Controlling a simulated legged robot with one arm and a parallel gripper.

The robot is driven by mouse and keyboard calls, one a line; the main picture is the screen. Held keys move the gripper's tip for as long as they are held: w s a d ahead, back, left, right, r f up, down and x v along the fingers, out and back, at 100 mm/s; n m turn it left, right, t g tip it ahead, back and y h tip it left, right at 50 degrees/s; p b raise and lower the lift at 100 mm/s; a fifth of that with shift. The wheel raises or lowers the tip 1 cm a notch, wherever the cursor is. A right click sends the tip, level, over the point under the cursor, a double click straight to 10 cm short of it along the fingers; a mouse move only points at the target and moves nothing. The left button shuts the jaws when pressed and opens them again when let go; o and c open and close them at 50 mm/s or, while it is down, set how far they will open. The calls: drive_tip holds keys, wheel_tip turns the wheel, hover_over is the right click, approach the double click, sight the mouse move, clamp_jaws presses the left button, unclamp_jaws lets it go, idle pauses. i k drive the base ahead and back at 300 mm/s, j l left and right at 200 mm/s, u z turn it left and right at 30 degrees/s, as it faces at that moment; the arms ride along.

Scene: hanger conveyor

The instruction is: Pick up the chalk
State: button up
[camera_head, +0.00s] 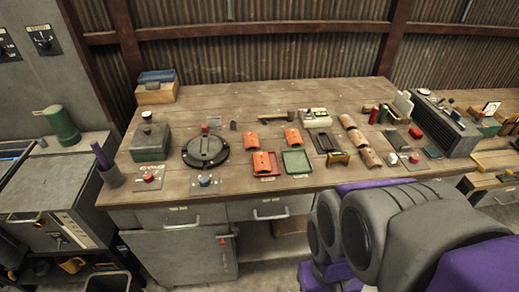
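I cannot make out the chalk for certain among the small items on the wooden workbench (235,100). Pale items stand at the bench's right side, in and around a small holder (402,104), but they are too small to identify. My grey and purple arm fills the lower right, in front of the bench's right part. My gripper is not in view.
A round black device (206,151), a green box (150,142), orange pieces (265,163), a green tray (296,161) and several brown curved pieces (371,158) are on the bench. A ribbed grey unit (445,125) stands right. The bench's back middle is mostly clear.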

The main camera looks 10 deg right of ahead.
sight(392, 158)
drive_tip(key=z, duration=2.35)
drive_tip(key=i+j+z, duration=0.1)
drive_tip(key=j+z, duration=0.15)
drive_tip(key=j, duration=0.5)
drive_tip(key=j+z, duration=0.25)
drive_tip(key=j, duration=0.5)
